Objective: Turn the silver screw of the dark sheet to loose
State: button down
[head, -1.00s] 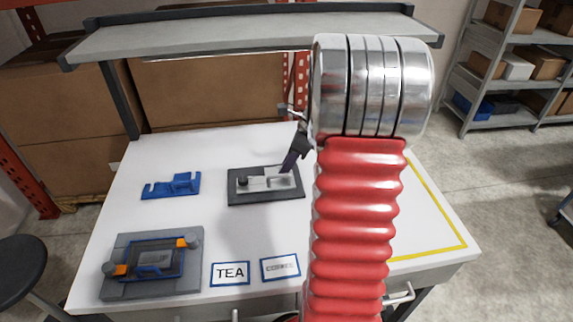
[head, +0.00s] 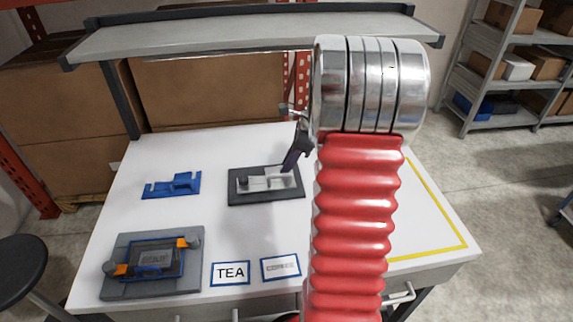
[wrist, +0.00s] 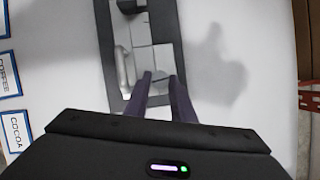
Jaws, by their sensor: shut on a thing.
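The dark sheet (head: 236,201) lies flat near the middle of the white table, with a light grey, stepped metal part (head: 262,182) on it. It also shows in the wrist view (wrist: 108,50). My gripper (head: 287,170) reaches down over the right part of the sheet. In the wrist view its two dark fingers (wrist: 161,76) have a narrow gap between them at the grey metal. They are shut on what seems to be the silver screw, which is mostly hidden between the fingertips. The screw's turn position cannot be told.
A blue bracket (head: 172,186) lies left of the sheet. A grey fixture (head: 120,290) with orange clips stands at the front left. A TEA card (head: 231,273) and another card (head: 281,267) lie at the front. A shelf (head: 250,38) spans the back. Yellow tape marks the right.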

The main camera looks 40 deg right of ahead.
jog(key=shift+w+d+n+g+y, duration=0.15)
jog(key=shift+d+n+g+y, duration=0.2)
jog(key=shift+n, duration=0.85)
jog(key=shift+w+n+g+y, duration=0.15)
jog(key=shift+n+g, duration=0.3)
jog(key=shift+n, duration=0.75)
jog(key=shift+s, duration=0.1)
jog(key=c, duration=1.8)
grip_release()
jog(key=shift+o, duration=0.2)
jog(key=shift+a, duration=0.1)
jog(key=shift+r, duration=0.1)
jog(key=v, duration=0.7)
jog(key=shift+r, duration=0.1)
